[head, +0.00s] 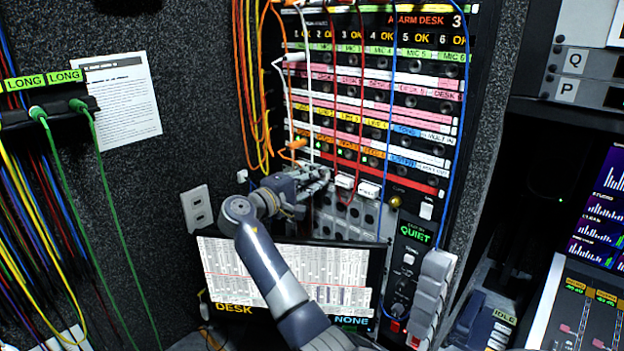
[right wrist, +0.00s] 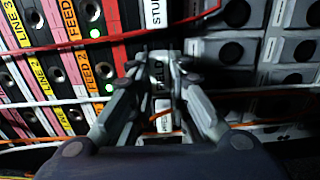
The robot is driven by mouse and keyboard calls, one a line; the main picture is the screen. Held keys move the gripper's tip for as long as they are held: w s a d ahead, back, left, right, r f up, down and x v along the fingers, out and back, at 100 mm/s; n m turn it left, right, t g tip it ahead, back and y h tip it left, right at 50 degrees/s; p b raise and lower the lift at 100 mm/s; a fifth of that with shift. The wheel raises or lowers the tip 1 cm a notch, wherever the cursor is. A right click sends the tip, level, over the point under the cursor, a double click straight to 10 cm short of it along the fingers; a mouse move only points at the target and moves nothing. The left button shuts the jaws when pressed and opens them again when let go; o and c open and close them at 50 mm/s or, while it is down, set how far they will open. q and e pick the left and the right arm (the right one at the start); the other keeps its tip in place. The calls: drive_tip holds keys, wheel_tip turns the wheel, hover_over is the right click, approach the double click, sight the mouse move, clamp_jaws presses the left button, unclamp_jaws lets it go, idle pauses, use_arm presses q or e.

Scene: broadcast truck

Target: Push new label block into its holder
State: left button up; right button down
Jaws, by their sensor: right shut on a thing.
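My right gripper (head: 324,177) is at the lower part of the patch panel. In the right wrist view my right gripper (right wrist: 160,72) is shut on a small pale label block (right wrist: 160,76) with dark lettering, only partly legible. The block stands between the fingertips, close against the panel face. A second pale label piece (right wrist: 163,116) shows below it between the fingers. The holder is hidden behind the fingers, so I cannot tell how deep the block sits. My left gripper is not in view.
Two white blocks, one (head: 344,181) nearer the gripper and one (head: 369,190) farther right, sit on the panel (head: 400,130). Several patch cords hang across it, including a red cord (right wrist: 110,40) near my fingers. A monitor (head: 290,275) stands below.

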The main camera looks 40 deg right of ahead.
drive_tip(key=shift+d, duration=0.2)
drive_tip(key=c, duration=1.4)
unclamp_jaws()
drive_tip(key=shift+c, duration=0.2)
drive_tip(key=shift+a, duration=0.1)
drive_tip(key=s+a, duration=0.1)
drive_tip(key=a, duration=1)
drive_tip(key=shift+a, duration=0.4)
